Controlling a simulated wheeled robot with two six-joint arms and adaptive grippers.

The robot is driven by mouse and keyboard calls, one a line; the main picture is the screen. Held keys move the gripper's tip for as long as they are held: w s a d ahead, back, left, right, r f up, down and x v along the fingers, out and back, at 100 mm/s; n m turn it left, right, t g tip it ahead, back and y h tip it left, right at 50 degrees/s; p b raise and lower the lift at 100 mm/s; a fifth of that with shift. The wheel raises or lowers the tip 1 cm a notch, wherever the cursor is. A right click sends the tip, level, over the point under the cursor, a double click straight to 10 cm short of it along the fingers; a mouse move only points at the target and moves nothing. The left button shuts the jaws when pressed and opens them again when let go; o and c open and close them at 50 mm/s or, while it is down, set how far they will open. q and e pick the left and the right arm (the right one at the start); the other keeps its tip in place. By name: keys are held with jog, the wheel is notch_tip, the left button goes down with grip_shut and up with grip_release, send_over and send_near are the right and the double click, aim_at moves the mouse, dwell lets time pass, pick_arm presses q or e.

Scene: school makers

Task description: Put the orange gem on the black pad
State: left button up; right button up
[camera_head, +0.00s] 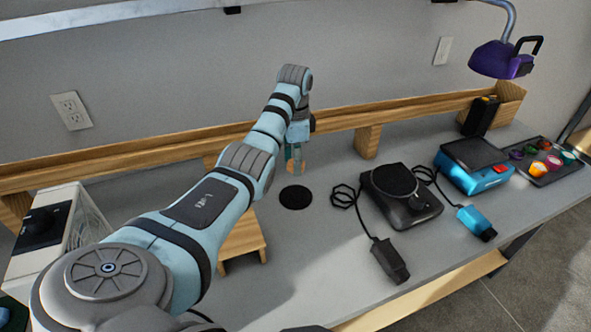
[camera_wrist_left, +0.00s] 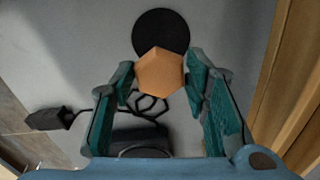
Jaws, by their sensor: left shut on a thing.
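The orange gem (camera_wrist_left: 160,73) shows in the left wrist view between the two teal fingers of my left gripper (camera_wrist_left: 160,85), which is shut on it. In the head view my left gripper (camera_head: 296,158) hangs down over the grey bench, and only a small part of the gem (camera_head: 295,167) shows at its tips. The round black pad (camera_head: 295,197) lies flat on the bench, just nearer than the gripper in the head view. In the left wrist view the pad (camera_wrist_left: 160,32) is just beyond the gem, which overlaps its edge in the picture. My right gripper is not in view.
A black round-topped device (camera_head: 402,195) with a cable and plug stands right of the pad. Further right are a blue device (camera_head: 474,165) and a dark tray (camera_head: 566,173) with several coloured gems. A wooden rail (camera_head: 340,121) runs behind. A small wooden stand (camera_head: 243,241) is near my arm.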

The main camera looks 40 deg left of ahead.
aim_at(295, 197)
pick_arm(q)
notch_tip(295, 197, down, 11)
jog(key=shift+w+f+b, duration=0.15)
jog(key=shift+b, duration=1.05)
jog(key=shift+a+f, duration=0.1)
jog(key=shift+f, duration=0.05)
jog(key=o, duration=1.1)
notch_tip(295, 197, up, 12)
jog(key=p, duration=0.3)
jog(key=shift+r, duration=0.25)
jog(key=shift+f, duration=0.1)
